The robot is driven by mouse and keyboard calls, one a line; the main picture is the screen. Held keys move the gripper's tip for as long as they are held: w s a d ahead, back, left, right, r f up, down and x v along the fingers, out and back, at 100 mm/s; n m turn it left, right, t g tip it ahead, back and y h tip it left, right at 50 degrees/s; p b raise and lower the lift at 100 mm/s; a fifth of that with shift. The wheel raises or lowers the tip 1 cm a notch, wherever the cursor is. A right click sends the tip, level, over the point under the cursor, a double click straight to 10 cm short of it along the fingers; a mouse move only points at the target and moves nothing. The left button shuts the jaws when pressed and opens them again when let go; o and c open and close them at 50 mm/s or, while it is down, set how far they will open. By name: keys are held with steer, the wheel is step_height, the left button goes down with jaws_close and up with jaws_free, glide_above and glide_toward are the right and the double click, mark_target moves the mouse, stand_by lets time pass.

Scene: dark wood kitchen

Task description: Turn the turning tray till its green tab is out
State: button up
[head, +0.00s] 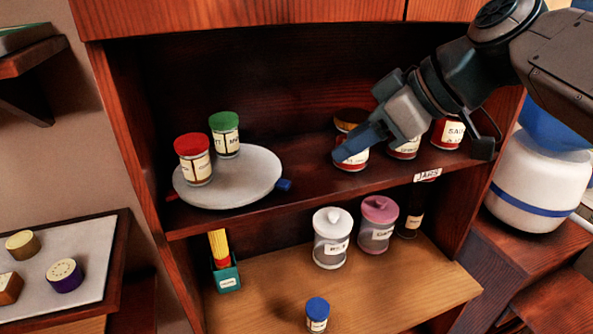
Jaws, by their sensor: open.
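The turning tray (262,188) is a round, light grey disc on the upper shelf, at the left. A jar with a red lid (194,160) and a jar with a green lid (225,135) stand on its left and back part. A blue tab (284,185) sticks out at its right edge, and a small red tab (172,196) shows at its left front edge. No green tab is visible; the tray's back rim is partly hidden. My gripper (356,143) is open, right of the tray and apart from it, in front of the shelf jars.
Several jars with red labels (448,133) stand at the upper shelf's right, partly behind my gripper. The lower shelf holds a white-lidded jar (331,240), a pink-lidded jar (378,224), a dark bottle (412,217), a blue-lidded jar (317,315) and a green holder (227,279).

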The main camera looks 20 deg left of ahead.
mark_target(284, 182)
steer(key=p+x, duration=0.1)
steer(key=x, duration=1.2)
steer(key=shift+a+f, duration=0.15)
steer(key=shift+a, duration=0.15)
